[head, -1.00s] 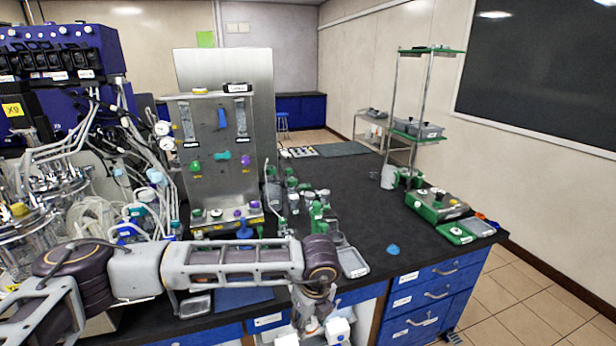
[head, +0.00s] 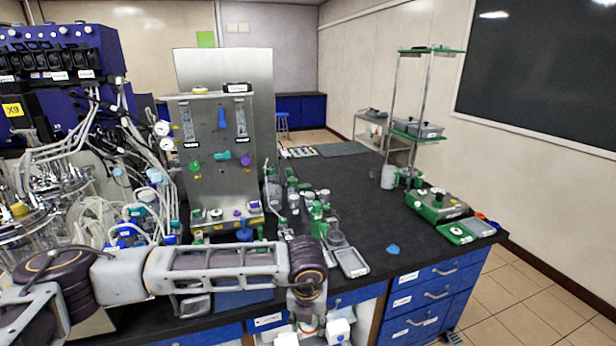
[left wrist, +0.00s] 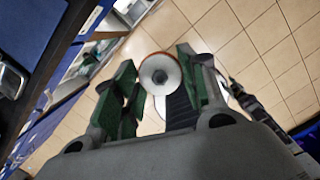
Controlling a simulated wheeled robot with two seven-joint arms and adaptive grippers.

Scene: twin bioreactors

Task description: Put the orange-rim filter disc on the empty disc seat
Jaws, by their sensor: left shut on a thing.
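I cannot pick out the empty disc seat for certain in either view. My right gripper is not in view.
A steel panel (head: 222,125) with valves and small coloured fittings stands on the black bench (head: 365,220). Green-capped bottles (head: 316,215) and a grey tray (head: 352,262) are near the front. A blue piece (head: 393,249) lies on clear bench top. Tubing crowds the left.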

